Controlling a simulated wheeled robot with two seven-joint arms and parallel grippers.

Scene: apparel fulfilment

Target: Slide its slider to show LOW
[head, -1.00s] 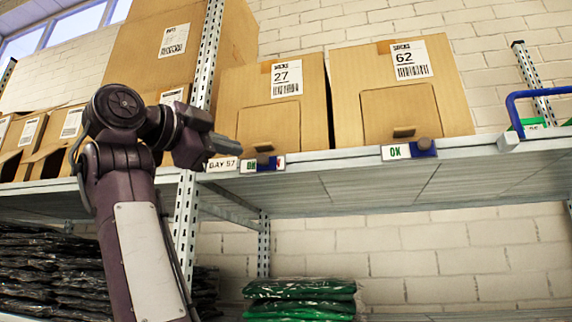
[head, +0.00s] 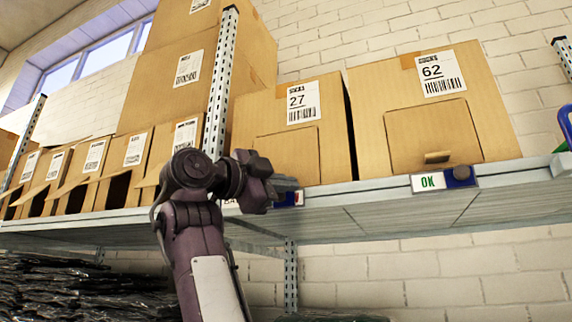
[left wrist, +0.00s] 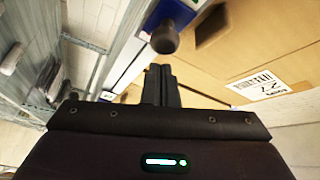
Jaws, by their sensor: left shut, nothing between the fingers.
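Two slider tags sit on the shelf's front edge. The tag (head: 297,199) under the cardboard box marked 27 (head: 330,150) is mostly hidden by my left gripper; a blue and red end shows. Its dark round knob (left wrist: 165,38) and blue part (left wrist: 178,12) show in the left wrist view. My left gripper (head: 291,185) is shut and empty, its fingertips (left wrist: 160,72) close to the knob; I cannot tell whether they touch. The tag (head: 428,182) under the box marked 62 (head: 490,115) shows OK, its knob (head: 462,173) on the blue right part. My right gripper is not in view.
The metal shelf (head: 370,205) carries several cardboard boxes; smaller open ones stand at the left. A perforated upright post (head: 221,80) rises just behind my left gripper. Dark bagged garments (head: 70,290) lie below. A blue handle (head: 565,125) is at the right edge.

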